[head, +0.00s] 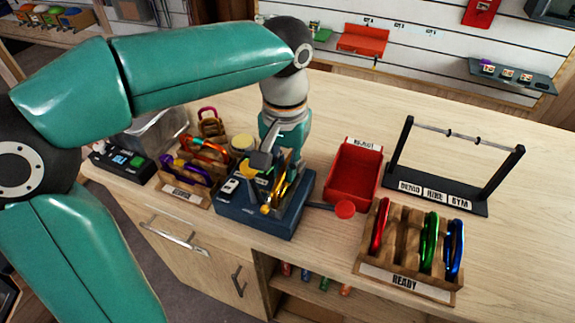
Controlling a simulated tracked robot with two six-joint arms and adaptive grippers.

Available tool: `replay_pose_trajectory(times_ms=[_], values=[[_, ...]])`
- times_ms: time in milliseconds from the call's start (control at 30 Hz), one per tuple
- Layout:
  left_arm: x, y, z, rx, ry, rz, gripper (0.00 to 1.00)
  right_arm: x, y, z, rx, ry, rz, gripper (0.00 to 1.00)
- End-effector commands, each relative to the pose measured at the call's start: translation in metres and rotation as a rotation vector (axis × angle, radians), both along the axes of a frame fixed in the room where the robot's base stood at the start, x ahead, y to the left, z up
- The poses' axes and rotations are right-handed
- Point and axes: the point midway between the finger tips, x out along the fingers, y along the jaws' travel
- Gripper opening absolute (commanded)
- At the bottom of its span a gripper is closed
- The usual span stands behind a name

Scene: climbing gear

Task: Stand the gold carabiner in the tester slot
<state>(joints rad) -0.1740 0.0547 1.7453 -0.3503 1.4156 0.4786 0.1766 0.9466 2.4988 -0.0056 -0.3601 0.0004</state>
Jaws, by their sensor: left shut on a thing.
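The gold carabiner (281,190) is upright at the blue tester (259,222), in the middle of the head view. My left gripper (273,180) comes down over the tester from behind and is shut on the carabiner. The gripper and tester parts overlap the carabiner, so its lower end and the slot are hard to make out. I cannot tell whether the carabiner is seated in the slot or just above it. The tester has a lever with a red knob (345,209) sticking out to the right. My right gripper is not in view.
Left of the tester are a wooden rack (183,195) with colored carabiners and a black button box (122,161). To the right are a red reject tray (354,174), a READY rack (408,252) with red, green and blue carabiners, and a black rail stand (437,192). The back tabletop is clear.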

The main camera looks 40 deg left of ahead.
Motion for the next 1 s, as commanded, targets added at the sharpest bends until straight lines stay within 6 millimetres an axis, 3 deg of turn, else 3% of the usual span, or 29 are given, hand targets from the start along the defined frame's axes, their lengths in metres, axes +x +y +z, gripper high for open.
replay_pose_trajectory(times_ms=[533,567,700,1000], values=[[0.000,0.000,-0.012,0.000,0.001,0.000,0.00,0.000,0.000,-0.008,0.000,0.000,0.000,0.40],[0.000,0.000,-0.011,0.000,0.000,0.000,0.15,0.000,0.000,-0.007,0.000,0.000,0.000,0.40],[0.000,0.000,-0.011,0.000,0.001,0.000,0.38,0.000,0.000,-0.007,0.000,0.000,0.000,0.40],[0.000,0.000,-0.010,0.000,0.000,-0.001,0.39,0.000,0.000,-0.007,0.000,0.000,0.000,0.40]])
